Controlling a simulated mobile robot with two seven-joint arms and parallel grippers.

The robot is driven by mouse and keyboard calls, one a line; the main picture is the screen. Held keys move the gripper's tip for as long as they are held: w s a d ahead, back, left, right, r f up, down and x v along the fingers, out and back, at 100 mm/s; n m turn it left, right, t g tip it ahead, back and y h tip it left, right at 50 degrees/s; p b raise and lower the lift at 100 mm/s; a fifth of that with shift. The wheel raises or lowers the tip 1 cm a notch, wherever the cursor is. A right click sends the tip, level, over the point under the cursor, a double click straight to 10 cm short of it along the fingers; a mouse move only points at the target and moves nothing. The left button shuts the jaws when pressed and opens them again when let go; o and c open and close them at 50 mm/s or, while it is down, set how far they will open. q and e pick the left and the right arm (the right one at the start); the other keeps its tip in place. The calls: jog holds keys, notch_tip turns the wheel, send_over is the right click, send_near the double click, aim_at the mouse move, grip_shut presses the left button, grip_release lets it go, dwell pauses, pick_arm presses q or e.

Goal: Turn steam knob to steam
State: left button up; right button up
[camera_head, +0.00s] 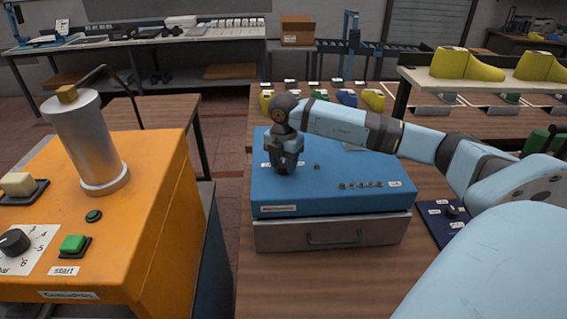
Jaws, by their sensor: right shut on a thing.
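My right gripper (286,168) points down onto the top of a blue box (335,198) and is shut on the steam knob there. The knob is hidden behind the fingers, so its pointing direction cannot be seen. Small white labels lie on both sides of the fingers, too small to read. My left gripper is not in view.
An orange machine (130,230) with a metal cylinder (85,140), a green start button (73,244) and a black dial (14,242) stands left. A grey drawer (330,233) lies under the blue box. Yellow shoe lasts (465,65) stand on a shelf at right.

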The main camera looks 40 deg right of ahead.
aim_at(284, 164)
jog(key=m, duration=0.3)
jog(key=shift+m, duration=2.2)
jog(key=o, duration=0.9)
jog(key=shift+r, duration=0.1)
notch_tip(284, 164, up, 14)
jog(key=shift+f+b, duration=0.15)
jog(key=shift+b, duration=0.4)
jog(key=shift+f, duration=0.1)
